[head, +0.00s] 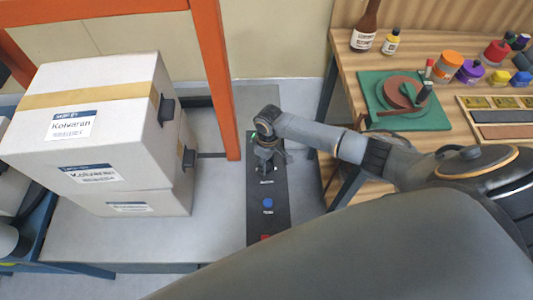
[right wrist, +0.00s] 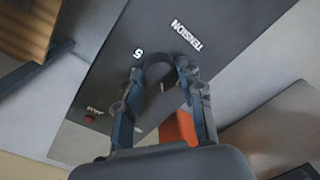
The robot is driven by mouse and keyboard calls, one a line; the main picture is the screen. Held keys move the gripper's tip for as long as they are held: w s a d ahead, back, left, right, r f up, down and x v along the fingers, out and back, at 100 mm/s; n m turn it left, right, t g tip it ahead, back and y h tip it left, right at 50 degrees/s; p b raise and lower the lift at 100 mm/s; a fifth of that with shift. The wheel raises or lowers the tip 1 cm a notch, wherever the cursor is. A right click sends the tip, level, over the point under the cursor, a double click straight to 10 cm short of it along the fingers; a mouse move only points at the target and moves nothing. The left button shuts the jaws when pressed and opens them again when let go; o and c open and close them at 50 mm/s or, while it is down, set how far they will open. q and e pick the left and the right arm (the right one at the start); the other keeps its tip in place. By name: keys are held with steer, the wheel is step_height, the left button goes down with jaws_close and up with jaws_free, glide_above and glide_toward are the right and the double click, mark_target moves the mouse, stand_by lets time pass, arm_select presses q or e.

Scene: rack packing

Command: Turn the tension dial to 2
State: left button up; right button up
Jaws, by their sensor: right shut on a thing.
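A narrow dark control panel (head: 255,222) stands between the boxes and the wooden table, and it fills much of the right wrist view (right wrist: 205,30). The word TENSION is printed on it, with a single mark that looks like a 5 near the dial. My right gripper (head: 267,168) points down over the panel. In the right wrist view its two fingers (right wrist: 163,100) are shut on the dark round dial (right wrist: 158,72), one on each side. The dial's pointer and setting cannot be made out clearly. My left gripper is not in view.
A blue button (head: 267,203) and a red one (head: 265,237) sit nearer on the panel. Stacked white cartons (head: 95,130) stand to the left, beside an orange upright (head: 215,80). A wooden table (head: 355,62) with bottles and jars lies right.

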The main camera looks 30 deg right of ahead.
mark_target(268, 163)
steer(key=o, duration=1.2)
steer(key=shift+r, duration=0.1)
steer(key=r, duration=1.2)
steer(key=shift+w+d, duration=0.2)
steer(key=shift+d, duration=0.15)
steer(key=shift+f, duration=0.15)
